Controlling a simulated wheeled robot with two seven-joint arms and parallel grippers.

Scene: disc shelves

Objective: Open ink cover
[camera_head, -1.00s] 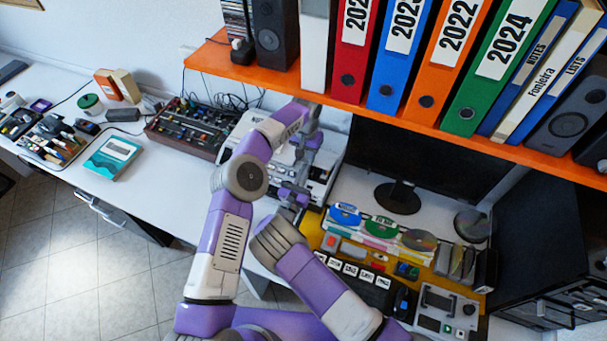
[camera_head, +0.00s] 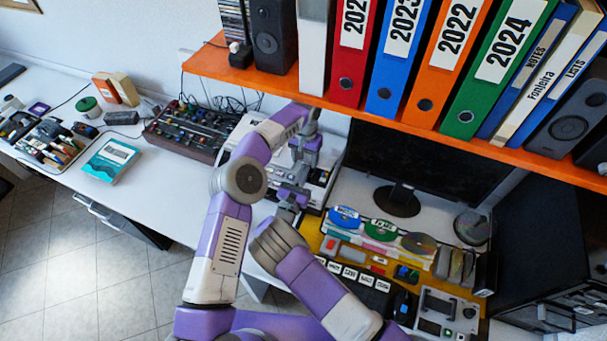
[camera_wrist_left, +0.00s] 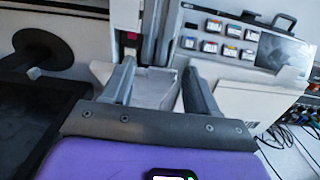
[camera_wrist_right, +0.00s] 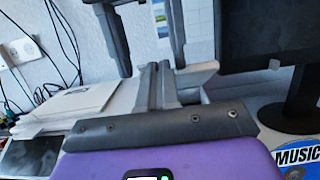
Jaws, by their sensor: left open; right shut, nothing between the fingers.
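The white printer (camera_head: 322,186) stands on the desk behind my arms, partly hidden by them. In the left wrist view its panel (camera_wrist_left: 243,40) bears several small ink labels. A pale grey tilted piece (camera_wrist_left: 152,92) shows between my left fingers; I cannot tell whether it is the ink cover. My left gripper (camera_head: 310,147) is open and points down over the printer's right side; it also shows in the left wrist view (camera_wrist_left: 158,85). My right gripper (camera_head: 298,176) is shut and empty just below it. In the right wrist view its fingers (camera_wrist_right: 158,82) are close to the left fingers.
A black monitor (camera_head: 425,155) stands right of the printer. A mixer (camera_head: 190,130) stands to its left. Discs on a yellow tray (camera_head: 318,240) lie at front right. Cables hang behind.

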